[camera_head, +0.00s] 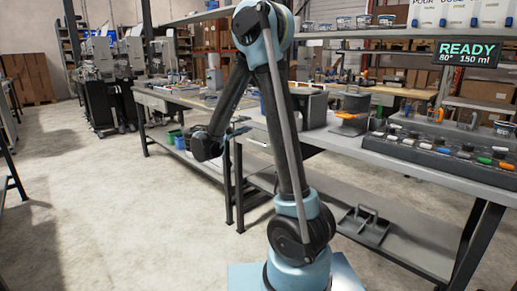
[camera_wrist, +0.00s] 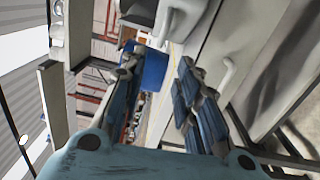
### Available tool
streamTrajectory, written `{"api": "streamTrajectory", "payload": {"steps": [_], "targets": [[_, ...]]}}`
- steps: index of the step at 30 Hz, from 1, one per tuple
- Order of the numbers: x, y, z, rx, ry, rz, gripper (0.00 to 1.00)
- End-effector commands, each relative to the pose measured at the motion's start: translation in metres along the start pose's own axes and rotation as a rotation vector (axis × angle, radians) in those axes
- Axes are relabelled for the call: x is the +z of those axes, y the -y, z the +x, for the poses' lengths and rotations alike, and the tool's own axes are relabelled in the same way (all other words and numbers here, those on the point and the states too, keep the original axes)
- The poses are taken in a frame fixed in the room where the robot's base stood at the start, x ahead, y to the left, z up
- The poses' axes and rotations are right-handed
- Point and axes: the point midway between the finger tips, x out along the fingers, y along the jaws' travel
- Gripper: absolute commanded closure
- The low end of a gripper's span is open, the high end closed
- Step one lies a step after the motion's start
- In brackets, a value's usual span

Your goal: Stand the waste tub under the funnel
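A blue tub (camera_wrist: 155,68), which looks like the waste tub, shows in the wrist view beyond the fingers and between their lines. In the head view only a sliver of blue (camera_head: 263,104) shows behind my arm. My gripper (camera_head: 240,130) is at the bench's front edge in the head view, partly hidden by my arm. Its fingers are spread apart in the wrist view, with nothing held between them. A pale, rounded part (camera_wrist: 178,18) is close to the tub; I cannot tell whether it is the funnel.
A grey stand with an orange part (camera_head: 351,115) is on the bench (camera_head: 330,138), beside a dark rack of capped items (camera_head: 440,150). A READY display (camera_head: 467,52) is above. A grey carrier (camera_head: 364,225) sits on the lower shelf. The floor (camera_head: 110,215) at left is clear.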

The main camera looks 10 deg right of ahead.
Motion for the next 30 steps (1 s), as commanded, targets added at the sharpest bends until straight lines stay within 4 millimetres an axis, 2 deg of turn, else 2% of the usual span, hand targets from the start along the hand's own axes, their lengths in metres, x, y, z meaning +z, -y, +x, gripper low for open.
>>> {"api": "streamTrajectory", "payload": {"steps": [4,7,12,17,23,30], "targets": [[0.009,0.001,0.006,-0.027,0.008,0.000,0.70],[0.026,0.004,0.018,-0.086,0.021,0.000,0.70],[0.071,0.016,0.039,-0.238,0.053,0.011,0.70],[0.116,0.032,0.050,-0.387,0.085,0.034,0.70],[0.171,0.054,0.050,-0.570,0.122,0.077,0.70],[0.233,0.085,0.032,-0.785,0.166,0.151,0.70]]}}
